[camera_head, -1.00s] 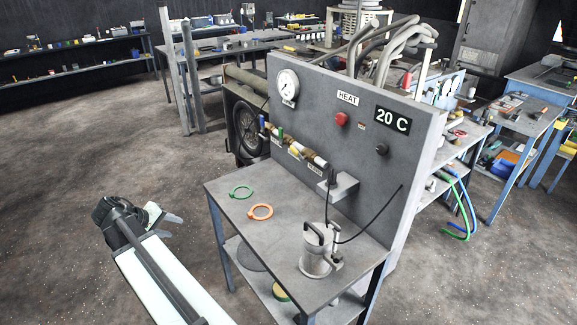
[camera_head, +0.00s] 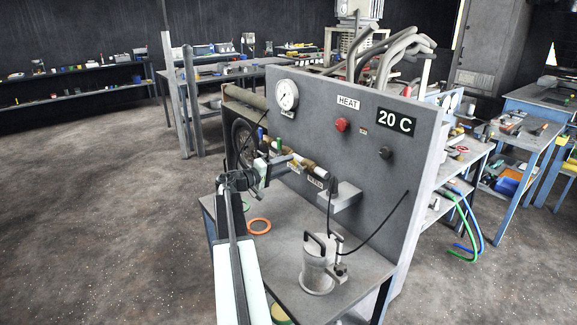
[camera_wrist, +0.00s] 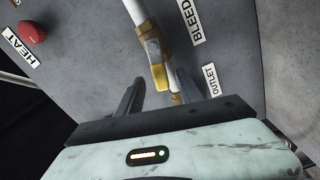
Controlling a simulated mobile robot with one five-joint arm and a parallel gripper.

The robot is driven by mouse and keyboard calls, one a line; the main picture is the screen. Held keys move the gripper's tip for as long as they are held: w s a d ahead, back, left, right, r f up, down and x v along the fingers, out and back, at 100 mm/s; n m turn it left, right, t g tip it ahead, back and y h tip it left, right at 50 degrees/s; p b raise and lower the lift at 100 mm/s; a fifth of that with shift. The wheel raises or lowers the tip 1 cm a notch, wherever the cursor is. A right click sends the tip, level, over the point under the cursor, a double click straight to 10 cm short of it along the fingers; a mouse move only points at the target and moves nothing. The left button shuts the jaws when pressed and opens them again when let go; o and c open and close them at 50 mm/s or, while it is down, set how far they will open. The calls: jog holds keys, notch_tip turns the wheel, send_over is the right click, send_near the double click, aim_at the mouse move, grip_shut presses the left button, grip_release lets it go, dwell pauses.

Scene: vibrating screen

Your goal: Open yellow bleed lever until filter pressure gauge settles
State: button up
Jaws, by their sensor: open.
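The yellow bleed lever (camera_wrist: 159,77) shows in the wrist view on a brass valve fitting of a white pipe, beside the BLEED label (camera_wrist: 196,14). My gripper (camera_wrist: 160,75) is open, with one finger on each side of the lever and no clear contact. In the head view my gripper (camera_head: 274,168) is in front of the panel's piping and hides part of it. The round white pressure gauge (camera_head: 286,94) is on the upper left of the panel; its needle is too small to read.
The grey panel (camera_head: 330,130) carries a red knob (camera_head: 342,125), a 20 C display (camera_head: 396,122) and a small shelf. A metal canister (camera_head: 318,268) and an orange ring (camera_head: 259,226) are on the bench below. An OUTLET label (camera_wrist: 210,82) is right of the fingers.

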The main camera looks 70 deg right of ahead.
jog(key=shift+x, duration=0.85)
grip_shut()
dwell(0.8)
